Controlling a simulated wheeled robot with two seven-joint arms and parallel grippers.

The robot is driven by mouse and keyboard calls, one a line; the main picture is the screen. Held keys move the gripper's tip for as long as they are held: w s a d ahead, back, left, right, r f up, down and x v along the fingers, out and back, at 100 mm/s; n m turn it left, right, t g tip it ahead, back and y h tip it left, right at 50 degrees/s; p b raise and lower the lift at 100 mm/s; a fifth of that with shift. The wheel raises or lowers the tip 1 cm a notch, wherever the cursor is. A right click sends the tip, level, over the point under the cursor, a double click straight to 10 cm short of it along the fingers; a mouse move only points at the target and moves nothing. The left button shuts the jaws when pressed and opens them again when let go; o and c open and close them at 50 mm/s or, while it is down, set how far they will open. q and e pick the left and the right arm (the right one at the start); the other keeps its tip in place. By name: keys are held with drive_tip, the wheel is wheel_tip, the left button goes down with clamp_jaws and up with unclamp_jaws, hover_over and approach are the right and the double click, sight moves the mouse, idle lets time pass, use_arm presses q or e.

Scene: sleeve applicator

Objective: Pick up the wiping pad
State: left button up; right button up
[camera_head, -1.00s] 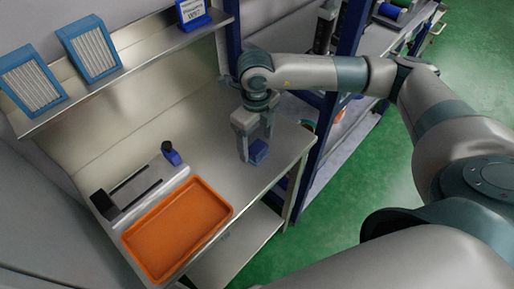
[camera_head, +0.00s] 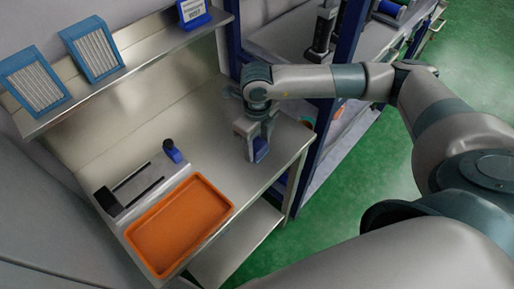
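A small blue block (camera_head: 262,153), apparently the wiping pad, is at the right end of the steel worktop. My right gripper (camera_head: 258,150) reaches down over it, with its fingers around the block. The fingers hide part of the block. I cannot tell whether they press on it or whether it is off the worktop. My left gripper is not in view.
An orange tray (camera_head: 180,225) lies at the worktop's front. A blue piece with a black knob (camera_head: 171,150) and a dark slotted fixture (camera_head: 112,200) are behind it. A shelf above holds blue-framed panels (camera_head: 92,50). A blue-post rack stands right.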

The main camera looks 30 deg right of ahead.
sight(260, 146)
drive_tip(key=shift+r, duration=0.1)
drive_tip(key=shift+c, duration=0.6)
drive_tip(key=shift+r+b, duration=0.4)
drive_tip(key=shift+b, duration=0.05)
drive_tip(key=r, duration=0.1)
drive_tip(key=r+b, duration=0.2)
drive_tip(key=shift+s+d+r, duration=0.1)
drive_tip(key=shift+s+d, duration=0.2)
drive_tip(key=s+d+r+b, duration=0.4)
drive_tip(key=s+d+r, duration=0.2)
drive_tip(key=s, duration=0.3)
drive_tip(key=shift+r, duration=0.45)
drive_tip(key=shift+a, duration=0.1)
drive_tip(key=shift+o, duration=1.2)
drive_tip(key=shift+f, duration=0.1)
